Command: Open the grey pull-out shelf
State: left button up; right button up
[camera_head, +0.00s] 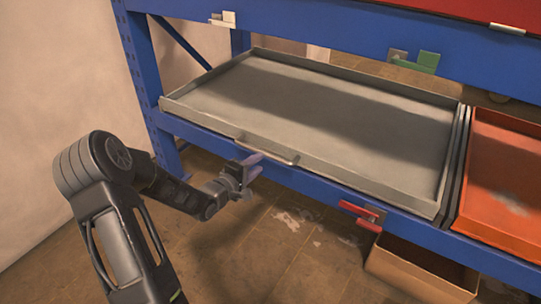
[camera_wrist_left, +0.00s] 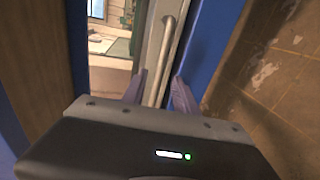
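The grey pull-out shelf (camera_head: 320,115) is a shallow tray set in a blue rack, with a bar handle (camera_head: 266,149) on its front edge. The handle also shows in the left wrist view (camera_wrist_left: 164,55), running up between and beyond the fingertips. My left gripper (camera_head: 252,167) is just in front of and below the left end of the handle. In the left wrist view its two purple fingers (camera_wrist_left: 162,88) are apart, with the handle's near end between or just beyond them; contact cannot be told. My right gripper is not in view.
An orange tray (camera_head: 500,185) sits right of the grey shelf. The blue rack's front beam (camera_head: 320,187) runs below it, with a red latch (camera_head: 361,216). A green latch (camera_head: 416,61) is on the upper beam. A cardboard box (camera_head: 420,272) stands on the floor, lower right.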

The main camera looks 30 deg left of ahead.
aim_at(269, 155)
pick_arm(q)
jog(key=shift+w+f, duration=0.1)
jog(key=shift+w, duration=0.05)
jog(key=b+x, duration=0.2)
jog(key=x, duration=0.5)
jog(key=shift+w, duration=0.3)
grip_shut()
dwell(1.1)
